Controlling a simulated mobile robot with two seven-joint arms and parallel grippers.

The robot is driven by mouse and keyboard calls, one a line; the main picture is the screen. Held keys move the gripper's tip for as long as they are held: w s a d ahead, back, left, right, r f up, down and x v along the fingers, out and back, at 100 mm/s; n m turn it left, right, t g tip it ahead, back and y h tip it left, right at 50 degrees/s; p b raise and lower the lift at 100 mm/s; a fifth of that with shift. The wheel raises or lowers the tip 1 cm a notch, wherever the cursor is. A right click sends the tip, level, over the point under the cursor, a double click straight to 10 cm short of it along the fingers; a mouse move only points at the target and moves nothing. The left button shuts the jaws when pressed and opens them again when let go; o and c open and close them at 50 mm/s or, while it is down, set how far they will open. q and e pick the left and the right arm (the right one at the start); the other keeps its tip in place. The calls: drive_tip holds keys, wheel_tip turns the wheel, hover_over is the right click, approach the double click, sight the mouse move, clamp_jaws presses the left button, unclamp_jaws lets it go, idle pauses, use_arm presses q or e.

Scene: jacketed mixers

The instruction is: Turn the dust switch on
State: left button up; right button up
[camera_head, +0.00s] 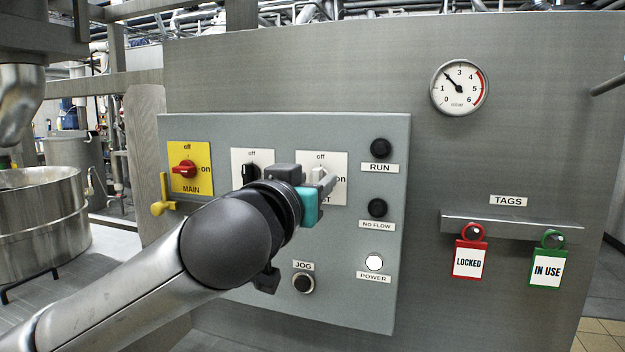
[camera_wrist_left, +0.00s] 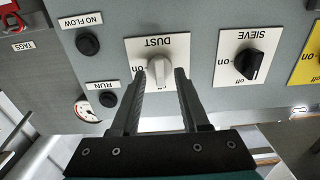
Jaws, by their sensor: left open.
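The dust switch is a pale grey knob (camera_head: 319,173) on a white plate marked off at the top and on at the right. It also shows in the left wrist view (camera_wrist_left: 159,72), where the picture is upside down. The knob appears to stand upright, in line with the off mark. My left gripper (camera_head: 322,184) is at the plate. In the left wrist view its open fingers (camera_wrist_left: 161,75) lie one on each side of the knob, with small gaps. In the head view the gripper hides the plate's lower part. My right gripper is not in view.
The black sieve knob (camera_head: 249,173) is left of the dust plate, and the red main knob (camera_head: 184,169) is farther left. The run (camera_head: 380,148) and no-flow (camera_head: 377,208) buttons are at the right. A lit power lamp (camera_head: 374,262) and the jog button (camera_head: 303,283) sit below.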

use_arm(q)
drive_tip(key=shift+w, duration=0.15)
clamp_jaws()
idle(0.4)
